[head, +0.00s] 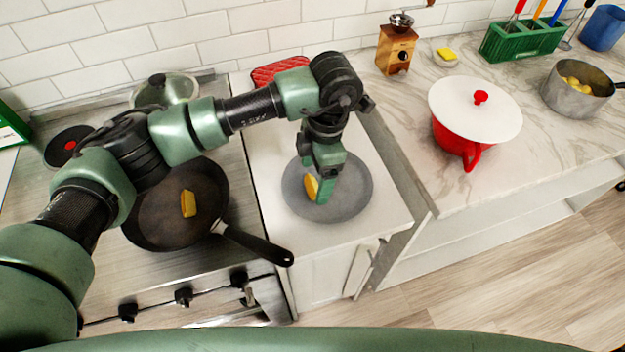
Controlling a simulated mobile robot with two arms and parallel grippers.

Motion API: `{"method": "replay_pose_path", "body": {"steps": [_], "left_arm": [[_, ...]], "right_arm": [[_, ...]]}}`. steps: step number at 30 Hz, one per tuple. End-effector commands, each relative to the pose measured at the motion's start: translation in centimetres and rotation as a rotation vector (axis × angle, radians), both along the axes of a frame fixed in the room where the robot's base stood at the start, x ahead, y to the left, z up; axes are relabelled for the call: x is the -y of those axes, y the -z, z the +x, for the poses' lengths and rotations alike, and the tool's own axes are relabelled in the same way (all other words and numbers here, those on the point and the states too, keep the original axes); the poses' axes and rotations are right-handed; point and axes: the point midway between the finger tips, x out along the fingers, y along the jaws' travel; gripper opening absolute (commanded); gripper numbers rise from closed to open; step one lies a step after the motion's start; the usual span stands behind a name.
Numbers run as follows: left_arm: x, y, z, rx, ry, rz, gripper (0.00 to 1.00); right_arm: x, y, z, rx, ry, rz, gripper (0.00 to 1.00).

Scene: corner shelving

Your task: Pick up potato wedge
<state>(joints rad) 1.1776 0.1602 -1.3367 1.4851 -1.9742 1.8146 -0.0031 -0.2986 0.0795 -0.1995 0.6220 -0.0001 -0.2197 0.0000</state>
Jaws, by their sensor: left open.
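A yellow potato wedge (311,187) is at the grey plate (350,203), right beside my left gripper. Another yellow wedge (188,204) lies in the black frying pan (150,215) on the stove. My left gripper (323,190) points down over the plate, with the wedge at its left side. Its jaws are open; the gripper covers part of the wedge, and I cannot tell whether they touch. My right gripper is not in view.
The pan's handle (258,243) sticks out toward the plate's counter. A red pot with a white lid (470,105) stands on the marble counter at right. A wooden grinder (396,50), a green utensil holder (520,40) and a grey pot (575,98) stand behind.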

Motion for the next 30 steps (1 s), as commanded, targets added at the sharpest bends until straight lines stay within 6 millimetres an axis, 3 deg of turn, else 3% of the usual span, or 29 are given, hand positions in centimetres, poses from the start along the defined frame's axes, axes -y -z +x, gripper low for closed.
{"method": "replay_pose_path", "body": {"steps": [6, 12, 19, 30], "left_arm": [[-0.2, 1.8, 0.0, 0.000, -0.001, -0.001, 0.80], [-0.2, 1.9, 0.0, 0.001, -0.001, -0.001, 0.80], [-0.2, 1.9, 0.0, 0.001, -0.001, -0.001, 0.16], [-0.1, 1.4, 0.1, 0.004, 0.000, -0.002, 0.16]], "right_arm": [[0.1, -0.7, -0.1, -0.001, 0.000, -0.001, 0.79], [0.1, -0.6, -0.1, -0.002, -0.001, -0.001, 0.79], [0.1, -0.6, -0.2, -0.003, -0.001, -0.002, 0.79], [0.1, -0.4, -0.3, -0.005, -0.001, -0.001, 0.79]]}}
